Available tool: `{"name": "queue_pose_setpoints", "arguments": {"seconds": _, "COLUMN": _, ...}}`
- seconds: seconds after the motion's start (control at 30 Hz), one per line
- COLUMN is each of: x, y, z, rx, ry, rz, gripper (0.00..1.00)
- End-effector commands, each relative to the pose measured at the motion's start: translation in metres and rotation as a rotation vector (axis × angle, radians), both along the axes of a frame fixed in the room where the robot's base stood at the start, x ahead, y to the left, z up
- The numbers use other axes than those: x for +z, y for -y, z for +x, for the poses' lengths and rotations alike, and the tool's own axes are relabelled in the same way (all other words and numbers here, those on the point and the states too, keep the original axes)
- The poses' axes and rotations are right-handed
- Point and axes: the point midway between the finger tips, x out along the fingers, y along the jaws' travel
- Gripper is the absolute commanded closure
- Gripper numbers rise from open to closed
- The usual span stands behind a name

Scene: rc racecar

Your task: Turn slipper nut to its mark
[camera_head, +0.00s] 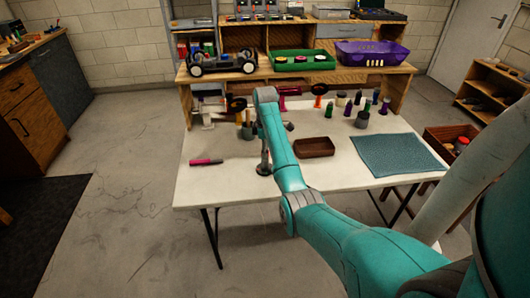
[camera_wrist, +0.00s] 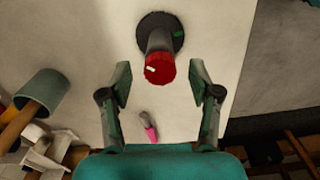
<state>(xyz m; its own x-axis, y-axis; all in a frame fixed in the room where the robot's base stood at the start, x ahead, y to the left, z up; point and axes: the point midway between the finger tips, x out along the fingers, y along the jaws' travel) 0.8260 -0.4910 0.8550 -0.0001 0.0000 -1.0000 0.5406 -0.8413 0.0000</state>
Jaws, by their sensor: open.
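The slipper nut (camera_wrist: 160,68) looks like a red knurled cap on top of a grey post. A short white mark shows on the cap. The post stands on a round black base (camera_wrist: 150,22) with a small green mark (camera_wrist: 179,34) at its right. In the head view the dark base (camera_head: 264,170) shows near the table's front edge, below my arm. My gripper (camera_wrist: 160,80) is open, one finger on each side of the red cap in the picture, with clear gaps. It seems apart from the cap; the height between them is hard to tell.
A pink and dark pen-like tool (camera_head: 206,162) lies on the white table (camera_head: 225,190). A brown tray (camera_head: 315,147) and a teal mat (camera_head: 393,155) lie right of my arm. Bottles stand behind. A toy car (camera_head: 222,64), green tray (camera_head: 303,60) and purple basket (camera_head: 371,53) sit on the shelf.

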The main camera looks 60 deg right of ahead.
Motion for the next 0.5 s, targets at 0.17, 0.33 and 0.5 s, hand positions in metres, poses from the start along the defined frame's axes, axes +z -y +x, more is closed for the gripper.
{"name": "queue_pose_setpoints", "arguments": {"seconds": 0.17, "x": 0.0000, "y": 0.0000, "z": 0.0000, "rx": 0.136, "ry": 0.000, "rz": 0.000, "gripper": 0.37}}
{"name": "queue_pose_setpoints", "arguments": {"seconds": 0.33, "x": 0.0000, "y": 0.0000, "z": 0.0000, "rx": 0.203, "ry": 0.000, "rz": 0.000, "gripper": 0.37}}
{"name": "queue_pose_setpoints", "arguments": {"seconds": 0.5, "x": 0.0000, "y": 0.0000, "z": 0.0000, "rx": 0.377, "ry": 0.000, "rz": 0.000, "gripper": 0.37}}
